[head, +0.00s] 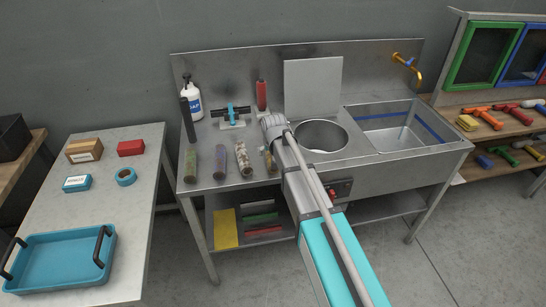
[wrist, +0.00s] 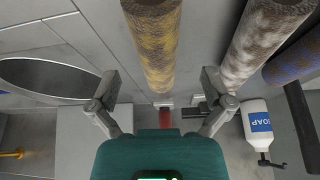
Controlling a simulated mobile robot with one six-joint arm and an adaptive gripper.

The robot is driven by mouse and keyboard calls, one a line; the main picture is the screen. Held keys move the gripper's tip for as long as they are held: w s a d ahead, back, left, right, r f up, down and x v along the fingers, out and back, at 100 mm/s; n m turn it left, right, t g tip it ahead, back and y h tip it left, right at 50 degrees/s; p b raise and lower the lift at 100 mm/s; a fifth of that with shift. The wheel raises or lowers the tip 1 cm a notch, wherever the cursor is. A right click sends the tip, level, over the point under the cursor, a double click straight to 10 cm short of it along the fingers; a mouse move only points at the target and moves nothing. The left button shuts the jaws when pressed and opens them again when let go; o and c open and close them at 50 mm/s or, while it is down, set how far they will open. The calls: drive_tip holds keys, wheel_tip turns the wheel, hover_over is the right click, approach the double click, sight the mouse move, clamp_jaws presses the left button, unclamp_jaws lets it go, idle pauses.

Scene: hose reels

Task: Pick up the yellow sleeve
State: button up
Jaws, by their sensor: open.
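The yellow sleeve (wrist: 155,45) is a mottled yellow-grey cylinder in the wrist view. It runs down from the top edge, and its lower end shows between my open fingers without visible contact. In the head view the yellow sleeve (head: 268,163) is a narrow strip on the steel bench, mostly hidden by my arm. My gripper (wrist: 160,82) is open and empty in the wrist view, with a finger on either side of the sleeve's line. In the head view my gripper (head: 272,125) is over the bench, left of the round basin; its fingers are hard to make out.
A red cylinder (head: 261,95), a blue-handled device (head: 231,115) and a soap bottle (head: 191,103) stand behind. The round basin (head: 340,150) is right.

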drive_tip(key=shift+d+b+x, duration=0.2)
drive_tip(key=shift+b+x, duration=1.95)
drive_tip(key=shift+x, duration=0.3)
drive_tip(key=c, duration=1.2)
drive_tip(key=shift+r, duration=0.1)
wheel_tip(320, 180, up, 3)
drive_tip(key=p, duration=0.3)
drive_tip(key=s+r+p, duration=0.1)
drive_tip(key=r+p, duration=0.1)
drive_tip(key=s+d+r+p, duration=0.1)
drive_tip(key=s+r+p, duration=0.3)
drive_tip(key=shift+d+r+p, duration=0.25)
drive_tip(key=shift+d+p, duration=0.05)
drive_tip(key=shift+p, duration=0.1)
drive_tip(key=shift+s+d+r+p, duration=0.45)
drive_tip(key=shift+s+r+p, duration=0.1)
drive_tip(key=shift+s, duration=0.85)
drive_tip(key=shift+s+d+r+p, duration=0.4)
drive_tip(key=shift+s+r+p, duration=0.15)
drive_tip(key=shift+s, duration=0.85)
drive_tip(key=shift+s+d+r+p, duration=0.45)
drive_tip(key=shift+s+r+p, duration=0.1)
drive_tip(key=shift+s, duration=0.85)
drive_tip(key=shift+s, duration=0.1)
